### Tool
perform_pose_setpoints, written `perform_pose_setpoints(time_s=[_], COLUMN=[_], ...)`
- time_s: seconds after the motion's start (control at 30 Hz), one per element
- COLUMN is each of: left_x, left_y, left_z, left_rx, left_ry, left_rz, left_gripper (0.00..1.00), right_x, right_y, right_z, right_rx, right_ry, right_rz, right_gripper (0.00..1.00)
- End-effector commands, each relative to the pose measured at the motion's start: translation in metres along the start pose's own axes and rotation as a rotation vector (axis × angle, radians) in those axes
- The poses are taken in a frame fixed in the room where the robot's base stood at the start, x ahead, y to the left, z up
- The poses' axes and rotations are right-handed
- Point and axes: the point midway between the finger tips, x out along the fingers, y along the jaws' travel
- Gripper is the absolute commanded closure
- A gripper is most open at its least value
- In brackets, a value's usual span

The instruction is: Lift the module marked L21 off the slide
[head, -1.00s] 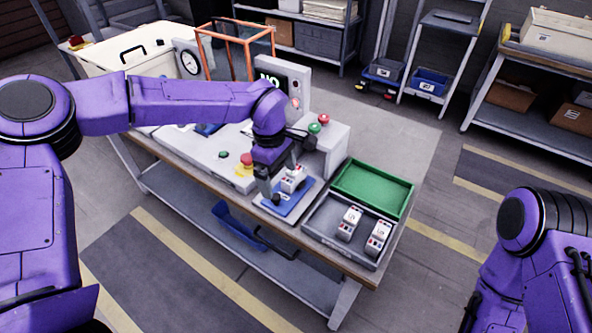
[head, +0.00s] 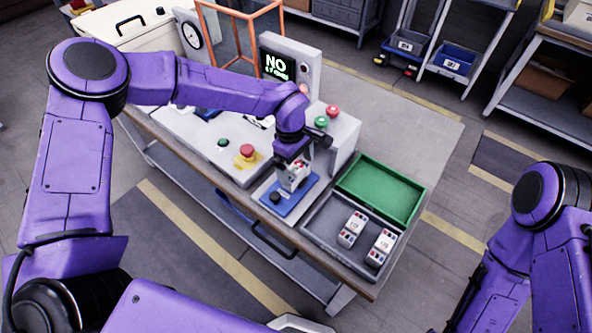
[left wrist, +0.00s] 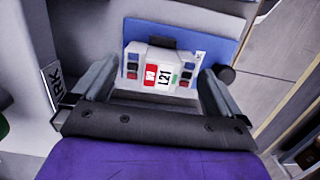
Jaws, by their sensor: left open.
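The module marked L21 (left wrist: 160,68) is a white block with a red label, a green mark and dark and red terminals at its ends. It sits on the blue slide (left wrist: 210,48) and also shows in the head view (head: 298,184), partly hidden by my gripper. The slide in the head view (head: 287,207) lies at the bench's front. My left gripper (head: 293,172) is directly over the module. In the left wrist view its open fingers (left wrist: 155,90) stand on either side of the module, with gaps. My right arm shows at lower right; its gripper is out of view.
Right of the slide, a grey tray (head: 322,232) holds two white modules (head: 352,229), with a green tray (head: 380,191) behind it. A raised grey housing with red and green buttons (head: 346,142) stands close behind my gripper.

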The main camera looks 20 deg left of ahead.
Motion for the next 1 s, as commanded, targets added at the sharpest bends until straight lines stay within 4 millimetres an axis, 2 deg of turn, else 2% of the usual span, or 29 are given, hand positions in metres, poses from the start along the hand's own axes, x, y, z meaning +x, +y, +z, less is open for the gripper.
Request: perform_pose_setpoints(time_s=[0.03,0.1,0.2,0.4,0.43,0.5,0.6,0.87,1.0], left_x=[0.005,0.019,0.029,0.032,0.032,0.032,0.032,0.030,0.018], left_y=[-0.002,-0.002,-0.002,-0.002,-0.002,-0.002,-0.002,-0.002,-0.001], left_z=[0.002,0.001,0.001,0.000,0.000,0.000,0.000,0.000,0.001], left_rx=[0.002,-0.001,0.000,-0.001,-0.001,-0.001,-0.002,-0.002,-0.004], left_ry=[0.001,0.001,0.001,0.001,0.001,0.001,0.000,0.000,0.000], left_rz=[-0.005,-0.004,-0.001,0.001,0.001,0.001,0.001,0.001,0.004], left_gripper=[0.00,0.00,0.00,0.00,0.03,0.26,0.53,0.53,0.53], right_x=[-0.010,-0.011,-0.012,-0.011,-0.011,-0.011,-0.011,-0.009,0.000], right_y=[0.001,0.001,0.001,0.001,0.001,0.001,0.001,0.001,0.000], right_z=[-0.004,-0.005,-0.005,-0.005,-0.005,-0.005,-0.005,-0.004,0.000], right_rx=[0.000,0.000,0.000,0.000,0.000,0.000,0.000,0.000,0.000], right_ry=[0.001,0.001,0.001,0.000,0.000,0.000,0.000,0.000,0.001], right_rz=[0.000,0.000,0.000,0.000,0.000,0.000,0.000,0.000,0.000], right_gripper=[0.46,0.46,0.46,0.46,0.46,0.46,0.46,0.46,0.46])
